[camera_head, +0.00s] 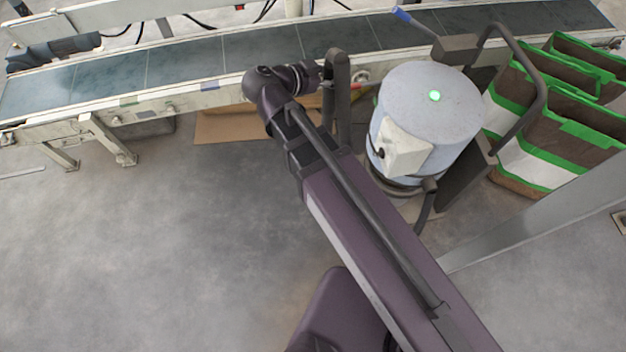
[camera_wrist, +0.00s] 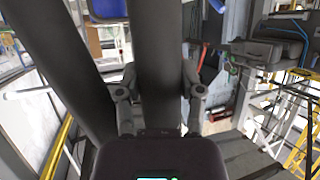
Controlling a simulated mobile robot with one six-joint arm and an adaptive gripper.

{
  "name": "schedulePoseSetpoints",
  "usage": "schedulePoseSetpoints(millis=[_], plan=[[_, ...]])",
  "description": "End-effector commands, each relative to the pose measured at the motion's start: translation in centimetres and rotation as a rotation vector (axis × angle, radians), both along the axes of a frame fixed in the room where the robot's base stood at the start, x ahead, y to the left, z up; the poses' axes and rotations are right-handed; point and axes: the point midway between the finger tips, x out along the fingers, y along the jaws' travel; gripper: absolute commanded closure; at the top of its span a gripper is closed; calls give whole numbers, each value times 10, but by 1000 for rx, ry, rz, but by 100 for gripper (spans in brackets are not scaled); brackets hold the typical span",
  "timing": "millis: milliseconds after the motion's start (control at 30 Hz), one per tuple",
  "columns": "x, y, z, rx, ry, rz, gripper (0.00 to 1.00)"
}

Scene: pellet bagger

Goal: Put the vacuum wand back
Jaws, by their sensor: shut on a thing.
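The vacuum (camera_head: 425,105) is a grey-blue canister with a green light and a white box on its side, standing in front of the conveyor. A dark upright tube, which looks like the vacuum wand (camera_head: 340,100), stands just left of it. My gripper (camera_head: 322,76) reaches the tube's upper part from the left. In the wrist view my gripper (camera_wrist: 160,98) has its two fingers on either side of the thick dark wand (camera_wrist: 160,50), shut on it. The wand's lower end is hidden behind my arm in the head view. I cannot tell which part is its holder.
The conveyor (camera_head: 180,65) runs across the back. Brown bags with green edges (camera_head: 560,110) stand right of the vacuum. A dark bent handle (camera_head: 535,70) rises at the vacuum's right. A grey post (camera_head: 550,225) crosses the right side. The floor (camera_head: 140,250) at left is clear.

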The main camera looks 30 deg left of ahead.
Motion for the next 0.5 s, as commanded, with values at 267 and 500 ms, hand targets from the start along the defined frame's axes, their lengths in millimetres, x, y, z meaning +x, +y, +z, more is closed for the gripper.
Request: schedulePoseSetpoints(millis=[267,500], plan=[[-2,8,-11,-1,-2,1,100],[-3,17,-34,0,-2,-9,100]])
